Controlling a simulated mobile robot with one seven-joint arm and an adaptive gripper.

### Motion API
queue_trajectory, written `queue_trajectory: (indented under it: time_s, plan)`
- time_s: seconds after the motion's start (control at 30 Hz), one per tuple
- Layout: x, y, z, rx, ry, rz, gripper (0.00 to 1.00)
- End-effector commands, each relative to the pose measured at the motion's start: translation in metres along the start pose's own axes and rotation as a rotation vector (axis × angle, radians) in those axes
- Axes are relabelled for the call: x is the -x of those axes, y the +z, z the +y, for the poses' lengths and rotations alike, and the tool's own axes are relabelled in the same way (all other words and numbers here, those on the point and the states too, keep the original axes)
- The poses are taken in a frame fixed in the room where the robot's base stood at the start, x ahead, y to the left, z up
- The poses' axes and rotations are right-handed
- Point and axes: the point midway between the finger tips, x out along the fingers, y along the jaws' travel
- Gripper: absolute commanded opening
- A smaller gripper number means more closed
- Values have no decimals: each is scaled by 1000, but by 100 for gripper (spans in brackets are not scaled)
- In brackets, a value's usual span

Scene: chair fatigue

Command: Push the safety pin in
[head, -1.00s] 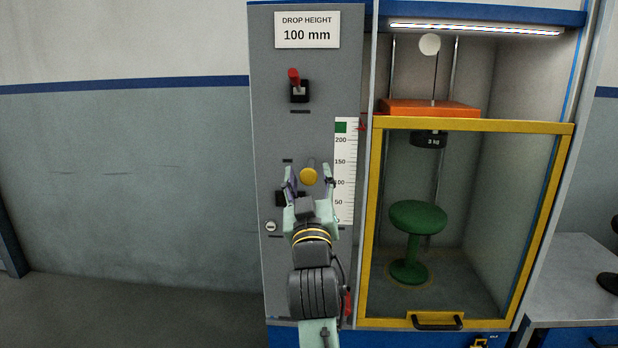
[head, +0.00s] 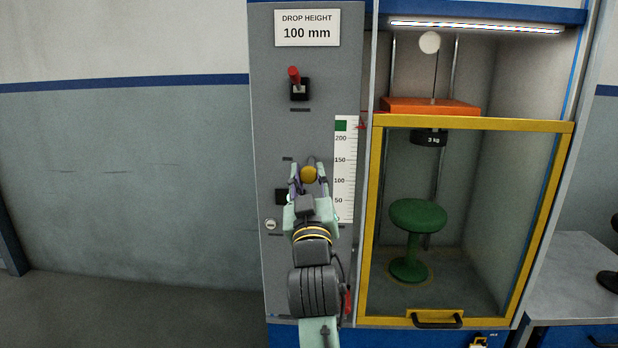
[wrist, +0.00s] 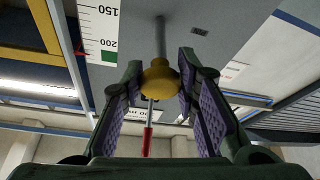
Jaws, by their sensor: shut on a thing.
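The safety pin's yellow round knob (head: 309,174) stands out from the grey panel, below the drop height sign. In the wrist view the knob (wrist: 160,79) sits between the purple-padded fingers, with a grey shaft (wrist: 160,38) running from it to the panel. My gripper (head: 309,182) is shut on the knob, one finger on each side. How far the pin sits in the panel is hard to tell.
A red lever (head: 294,76) is higher on the panel, and a key lock (head: 271,225) lower left. A height scale (head: 344,190) is right of my gripper. The yellow-framed guard (head: 377,220) stands in front of the green stool (head: 418,216) and the 3 kg weight (head: 430,138).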

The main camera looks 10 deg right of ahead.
Motion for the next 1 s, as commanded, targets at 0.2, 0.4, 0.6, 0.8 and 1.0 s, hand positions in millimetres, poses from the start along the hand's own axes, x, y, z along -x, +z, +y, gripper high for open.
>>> queue_trajectory:
  time_s: [0.2,0.4,0.6,0.8,1.0]
  plan:
    - [-1,1,0,0,0,0,0]
    - [-27,11,0,0,-1,-1,0]
    - [-35,14,0,0,0,1,0]
    - [-34,14,0,0,0,1,30]
    - [-34,14,0,0,0,1,43]
